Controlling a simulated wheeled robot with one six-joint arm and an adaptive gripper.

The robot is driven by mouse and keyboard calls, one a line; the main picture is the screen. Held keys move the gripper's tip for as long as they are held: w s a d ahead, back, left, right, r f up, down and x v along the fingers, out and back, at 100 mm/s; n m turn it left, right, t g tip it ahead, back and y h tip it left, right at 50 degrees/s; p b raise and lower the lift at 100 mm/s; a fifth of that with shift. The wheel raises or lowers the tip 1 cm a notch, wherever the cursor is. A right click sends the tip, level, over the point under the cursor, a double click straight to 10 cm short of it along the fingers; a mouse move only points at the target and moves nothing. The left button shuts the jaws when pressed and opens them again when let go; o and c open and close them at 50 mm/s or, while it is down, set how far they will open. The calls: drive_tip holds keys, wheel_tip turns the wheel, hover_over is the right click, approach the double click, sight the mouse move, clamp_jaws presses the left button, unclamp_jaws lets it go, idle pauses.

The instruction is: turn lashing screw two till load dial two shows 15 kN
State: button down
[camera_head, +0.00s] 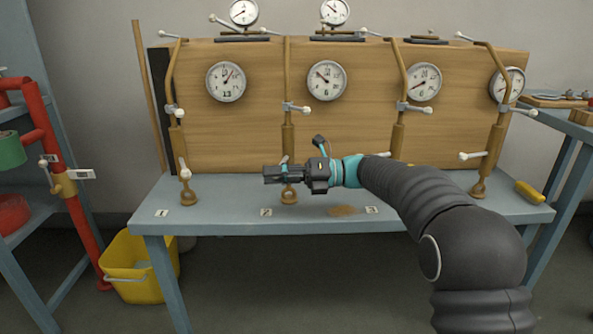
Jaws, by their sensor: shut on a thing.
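Lashing screw two (289,135) is a brown upright rod on the bench behind the label "2" (266,212), with a round foot below. Load dial two (326,81) is a round white gauge on the wooden board, just right of that rod. Its needle seems to point to the upper left; the exact reading is too small to tell. My gripper (272,174) reaches in from the right, level, at the lower part of screw two, just above its foot. It is shut on the screw's lower handle, which it mostly hides; a pale knob shows just above the jaws.
Similar screws stand at left (178,135) and right (398,138), each with a dial. A yellow object (530,192) lies at the bench's right end. A red frame (62,190) and yellow bucket (140,265) are at left. The bench front (215,220) is mostly clear.

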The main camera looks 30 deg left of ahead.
drive_tip(key=shift+r, duration=0.1)
idle(0.4)
drive_tip(key=c, duration=0.9)
unclamp_jaws()
drive_tip(key=shift+c, duration=0.2)
drive_tip(key=shift+w+d, duration=0.1)
drive_tip(key=shift+d, duration=0.05)
drive_tip(key=v, duration=1.2)
drive_tip(key=shift+w, duration=0.1)
